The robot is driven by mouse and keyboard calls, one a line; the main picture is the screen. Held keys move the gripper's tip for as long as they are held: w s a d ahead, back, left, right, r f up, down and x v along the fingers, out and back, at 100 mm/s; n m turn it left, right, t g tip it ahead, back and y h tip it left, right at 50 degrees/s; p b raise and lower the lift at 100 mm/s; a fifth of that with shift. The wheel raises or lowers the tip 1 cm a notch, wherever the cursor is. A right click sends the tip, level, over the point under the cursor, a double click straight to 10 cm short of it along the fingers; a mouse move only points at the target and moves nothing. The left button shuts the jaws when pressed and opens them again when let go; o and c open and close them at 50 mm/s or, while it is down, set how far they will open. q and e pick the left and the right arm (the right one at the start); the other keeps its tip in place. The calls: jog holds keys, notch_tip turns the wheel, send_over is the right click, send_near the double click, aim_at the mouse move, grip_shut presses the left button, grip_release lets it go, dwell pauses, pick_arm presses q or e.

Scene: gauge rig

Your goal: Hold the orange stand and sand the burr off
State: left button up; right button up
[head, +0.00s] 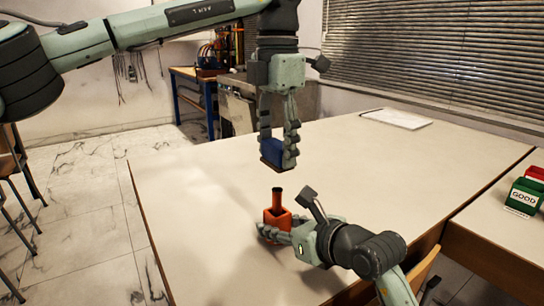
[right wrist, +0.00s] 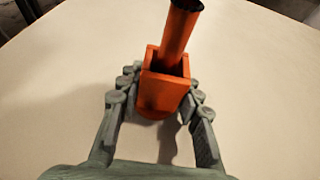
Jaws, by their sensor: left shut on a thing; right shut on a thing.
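The orange stand (head: 271,218) stands upright on the white table, with an orange post that has a dark top (head: 278,195) rising from it. My right gripper (head: 268,232) is shut on the stand low down at its sides; the right wrist view also shows the stand (right wrist: 160,98) between the fingers (right wrist: 158,92). My left gripper (head: 278,150) is shut on a blue block (head: 272,151) with a brownish underside, probably the sander. It holds the block in the air above the post, apart from it. The burr cannot be made out at this size.
The white table (head: 180,185) is mostly clear around the stand. A sheet of paper (head: 397,118) lies at its far edge. On the side table at right stand a green bin marked GOOD (head: 524,197) and a red one (head: 536,173). A blue-legged bench (head: 190,95) is behind.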

aim_at(276, 189)
pick_arm(q)
jog(key=shift+s, duration=0.15)
jog(key=shift+f, duration=1.95)
jog(key=shift+f, duration=0.6)
jog(key=shift+w+a+f, duration=0.1)
jog(key=shift+w+a, duration=0.35)
jog(key=shift+w, duration=0.25)
jog(key=shift+s+d, duration=0.1)
jog(key=shift+s, duration=0.05)
jog(key=shift+s+d+f, duration=0.1)
jog(key=shift+s+d, duration=0.35)
jog(key=shift+s, duration=0.2)
jog(key=shift+s+d, duration=0.4)
jog(key=shift+s, duration=0.25)
